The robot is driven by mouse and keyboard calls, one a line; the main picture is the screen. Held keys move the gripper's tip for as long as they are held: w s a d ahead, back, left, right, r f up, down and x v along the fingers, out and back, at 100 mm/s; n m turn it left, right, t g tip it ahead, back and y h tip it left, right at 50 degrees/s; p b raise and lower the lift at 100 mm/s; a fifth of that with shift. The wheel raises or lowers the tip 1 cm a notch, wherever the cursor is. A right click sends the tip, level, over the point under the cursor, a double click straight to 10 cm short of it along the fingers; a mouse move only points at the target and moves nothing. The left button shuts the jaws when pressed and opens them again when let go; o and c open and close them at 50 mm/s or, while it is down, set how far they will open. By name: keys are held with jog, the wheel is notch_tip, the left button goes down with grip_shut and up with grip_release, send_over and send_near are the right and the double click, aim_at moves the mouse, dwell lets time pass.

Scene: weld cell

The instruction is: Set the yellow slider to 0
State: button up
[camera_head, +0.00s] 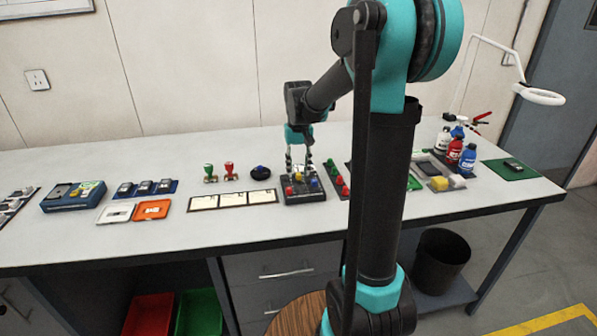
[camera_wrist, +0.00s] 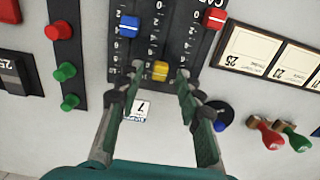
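The black slider panel (camera_head: 305,196) stands on the bench below my gripper (camera_head: 299,162). It carries blue, yellow and red knobs. In the wrist view, the yellow slider (camera_wrist: 160,71) sits at the end of its slot nearest my gripper, between my fingertips (camera_wrist: 160,78). The fingers are apart, with a gap on each side of the knob; contact is not visible. The blue slider (camera_wrist: 129,27) and the red slider (camera_wrist: 215,18) are farther along their slots. White scale numbers run beside the slots; the one level with the yellow knob is too small to read surely.
A button strip (camera_wrist: 64,50) with red and green buttons lies beside the panel. On the other side are cards (camera_head: 232,199), a dark round base with a blue knob (camera_head: 261,171), and red and green stamps (camera_head: 230,170). Bottles (camera_head: 467,158) stand at the right.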

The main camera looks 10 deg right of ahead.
jog(key=shift+f, duration=0.6)
grip_shut()
